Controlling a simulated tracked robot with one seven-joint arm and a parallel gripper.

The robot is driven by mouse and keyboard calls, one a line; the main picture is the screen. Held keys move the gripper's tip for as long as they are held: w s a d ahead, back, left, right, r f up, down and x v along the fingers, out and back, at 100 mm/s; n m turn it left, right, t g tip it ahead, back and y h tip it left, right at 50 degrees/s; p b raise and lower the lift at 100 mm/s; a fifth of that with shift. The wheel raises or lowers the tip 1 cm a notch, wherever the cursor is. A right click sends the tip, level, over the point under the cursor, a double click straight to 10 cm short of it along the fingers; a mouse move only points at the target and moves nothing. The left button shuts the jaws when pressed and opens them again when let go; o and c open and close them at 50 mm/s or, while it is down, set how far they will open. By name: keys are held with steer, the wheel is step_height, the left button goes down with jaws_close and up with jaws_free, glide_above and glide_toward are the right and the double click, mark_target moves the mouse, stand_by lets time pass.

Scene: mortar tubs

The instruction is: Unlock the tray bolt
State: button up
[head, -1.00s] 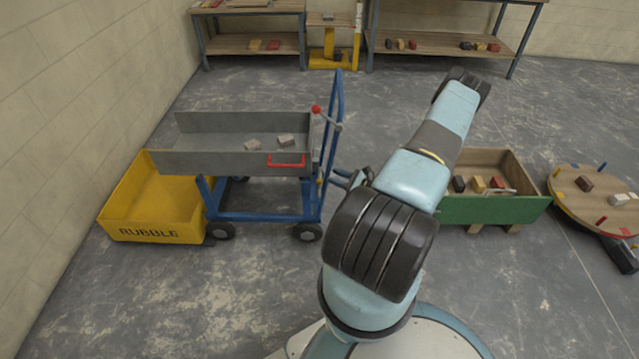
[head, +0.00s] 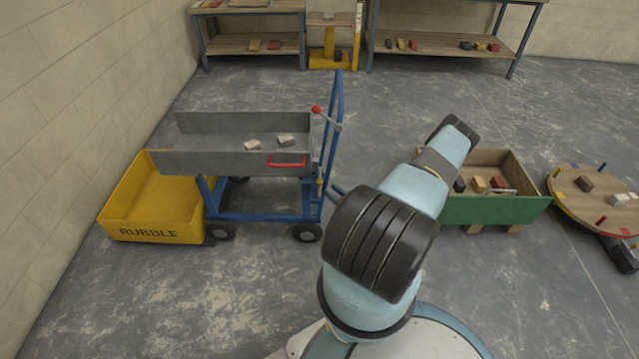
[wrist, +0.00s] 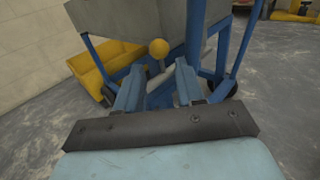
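The grey tray (head: 230,160) sits level on a blue wheeled cart (head: 265,216) in the head view, with pale blocks in it. The wrist view shows the tray's grey side (wrist: 150,20) close ahead. A yellow ball knob (wrist: 158,48) on a short stem, which looks like the bolt's handle, stands below it beside a pale bar (wrist: 160,79). My gripper (wrist: 159,70) is open, its two blue fingers apart. The knob appears between and just beyond the fingertips; contact cannot be told. In the head view my arm hides most of the gripper.
A yellow rubble bin (head: 150,220) stands at the cart's left. A red-knobbed lever (head: 317,110) and a blue upright frame (head: 335,110) are at the cart's right end. A green-fronted box (head: 490,209) and a round table (head: 600,190) are to the right. Front floor is clear.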

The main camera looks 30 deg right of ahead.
mark_target(320, 182)
steer(key=x, duration=0.8)
jaws_close()
stand_by(0.4)
